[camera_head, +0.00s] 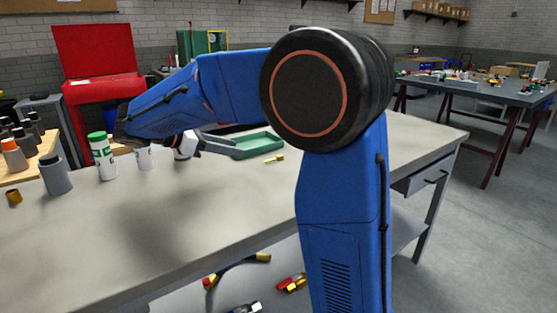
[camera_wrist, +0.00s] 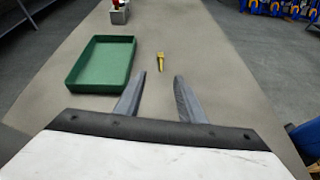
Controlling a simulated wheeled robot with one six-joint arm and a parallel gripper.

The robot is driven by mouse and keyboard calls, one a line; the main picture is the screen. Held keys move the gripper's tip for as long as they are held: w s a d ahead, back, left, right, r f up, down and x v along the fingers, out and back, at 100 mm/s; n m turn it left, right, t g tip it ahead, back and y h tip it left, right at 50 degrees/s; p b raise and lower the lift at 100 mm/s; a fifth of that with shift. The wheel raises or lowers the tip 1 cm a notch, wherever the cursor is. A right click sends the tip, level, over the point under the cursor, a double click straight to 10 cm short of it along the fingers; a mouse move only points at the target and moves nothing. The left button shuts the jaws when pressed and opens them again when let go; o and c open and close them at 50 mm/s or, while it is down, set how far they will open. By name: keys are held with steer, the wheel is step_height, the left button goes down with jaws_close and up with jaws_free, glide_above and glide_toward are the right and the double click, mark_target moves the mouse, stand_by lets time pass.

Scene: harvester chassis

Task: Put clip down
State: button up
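The clip appears to be the small yellow piece (camera_wrist: 160,62) lying on the table, just beyond my fingertips in the wrist view. In the head view my gripper (camera_head: 222,146) is low over the table, left of the yellow piece and partly hidden by my arm.
A green tray (camera_wrist: 80,87) sits left of my fingers and looks empty. White bottles, one with a green cap (camera_head: 103,158), and a grey container (camera_head: 55,175) stand at the table's left. A metal holder (camera_wrist: 119,14) stands at the far end. The table's right side is clear.

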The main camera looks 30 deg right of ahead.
steer(key=shift+a+n+h, duration=0.3)
steer(key=shift+a+n, duration=0.1)
steer(key=shift+n, duration=0.3)
glide_toward(279, 156)
steer(key=d, duration=0.1)
steer(key=d+f, duration=0.1)
steer(key=shift+w+d+f, duration=0.1)
steer(key=shift+w+d, duration=0.2)
steer(key=shift+w, duration=0.1)
steer(key=shift+s+x, duration=0.15)
steer(key=shift+x, duration=1.2)
steer(key=shift+s+x, duration=0.15)
steer(key=shift+x, duration=1.2)
steer(key=shift+c, duration=0.6)
jaws_close()
